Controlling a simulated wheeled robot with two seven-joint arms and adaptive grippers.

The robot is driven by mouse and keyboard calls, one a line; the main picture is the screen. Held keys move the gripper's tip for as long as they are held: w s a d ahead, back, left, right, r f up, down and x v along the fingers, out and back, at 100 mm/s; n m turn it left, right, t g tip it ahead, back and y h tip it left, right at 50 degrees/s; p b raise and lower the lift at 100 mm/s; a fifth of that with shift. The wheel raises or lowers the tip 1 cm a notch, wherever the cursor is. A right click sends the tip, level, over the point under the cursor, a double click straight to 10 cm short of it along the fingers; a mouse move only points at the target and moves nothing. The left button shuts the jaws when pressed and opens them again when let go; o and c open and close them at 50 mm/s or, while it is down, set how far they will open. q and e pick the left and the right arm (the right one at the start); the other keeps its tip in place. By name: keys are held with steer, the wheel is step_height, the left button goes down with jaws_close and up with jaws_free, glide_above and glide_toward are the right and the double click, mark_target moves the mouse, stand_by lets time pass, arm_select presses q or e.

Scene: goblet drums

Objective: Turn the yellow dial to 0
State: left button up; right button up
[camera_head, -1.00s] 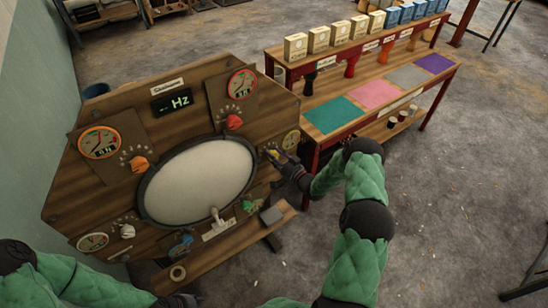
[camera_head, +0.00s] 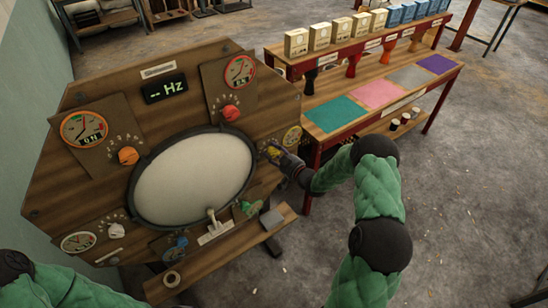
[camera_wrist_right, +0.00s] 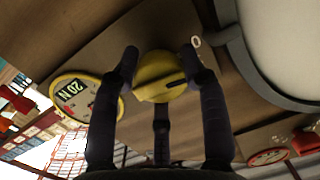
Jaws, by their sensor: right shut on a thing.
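The yellow dial (camera_wrist_right: 158,70) is a round knob with a dark pointer line, set on a wooden panel. My right gripper (camera_head: 277,154) has come in from the right side of the board and is shut on the dial; in the right wrist view its fingers lie on both sides of the knob. A yellow-rimmed gauge (camera_wrist_right: 84,98) beside the dial carries a small readout, tilted in that view, that looks like 20 N. The same gauge (camera_head: 292,137) shows in the head view. The scale around the dial is mostly hidden. My left gripper is out of view.
The board holds a large white drumhead (camera_head: 193,178), an orange dial (camera_head: 128,156), a red dial (camera_head: 231,113), a green dial (camera_head: 247,208) and a Hz display (camera_head: 166,89) showing dashes. A table (camera_head: 395,97) with coloured mats stands right of my right gripper.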

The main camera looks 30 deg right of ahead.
steer(key=shift+w+r+n+b, duration=0.1)
steer(key=shift+r+n+b, duration=0.05)
steer(key=shift+n+b, duration=0.55)
steer(key=o, duration=1.2)
steer(key=shift+c, duration=0.2)
steer(key=shift+s, duration=0.35)
steer(key=s+d+r, duration=0.1)
steer(key=s, duration=1)
steer(key=shift+d, duration=0.35)
steer(key=shift+s+r, duration=0.1)
